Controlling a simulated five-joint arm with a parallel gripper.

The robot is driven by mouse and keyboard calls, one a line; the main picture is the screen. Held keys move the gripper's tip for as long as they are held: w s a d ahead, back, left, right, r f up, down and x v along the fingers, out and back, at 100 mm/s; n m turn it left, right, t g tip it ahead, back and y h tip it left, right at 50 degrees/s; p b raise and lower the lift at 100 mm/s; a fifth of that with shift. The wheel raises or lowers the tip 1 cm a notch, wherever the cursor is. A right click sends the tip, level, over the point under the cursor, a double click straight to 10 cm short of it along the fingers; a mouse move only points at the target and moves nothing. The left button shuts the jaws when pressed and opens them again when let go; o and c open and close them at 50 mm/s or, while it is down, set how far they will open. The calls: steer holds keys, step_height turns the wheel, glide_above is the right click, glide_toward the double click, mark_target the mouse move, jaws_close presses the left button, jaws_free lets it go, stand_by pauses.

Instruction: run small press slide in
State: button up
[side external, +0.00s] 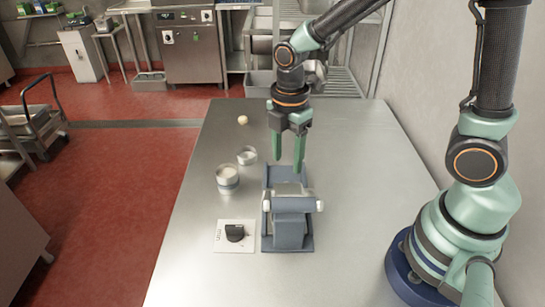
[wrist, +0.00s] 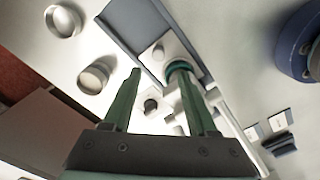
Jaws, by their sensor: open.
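The small press (side external: 288,228) is a blue-grey device on the metal table, with a flat base, a raised block at the near end and pale round ends on both sides. A pale part, possibly its slide, sits in the channel behind the block. In the wrist view the blue-grey base (wrist: 135,22) shows beside a pale block with a small round knob (wrist: 158,52). My gripper (side external: 289,165) points down with its green fingers apart, above the far end of the press. In the wrist view my gripper (wrist: 157,72) is empty, its right finger partly covering the press.
A lidded jar (side external: 228,178), a shallow round dish (side external: 247,155) and a small cream ball (side external: 243,119) stand further back left. The table is clear right of the press.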

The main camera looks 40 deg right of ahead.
step_height(320, 180, up, 3)
steer(key=shift+f, duration=0.15)
steer(key=s+d+r+m+t, duration=0.2)
steer(key=r+m, duration=0.3)
steer(key=m, duration=0.4)
steer(key=s+d+r+m+t, duration=0.3)
steer(key=d+r+m, duration=0.1)
steer(key=m, duration=0.5)
steer(key=shift+d+r+t, duration=0.15)
steer(key=shift+r+t, duration=0.15)
steer(key=shift+r, duration=0.5)
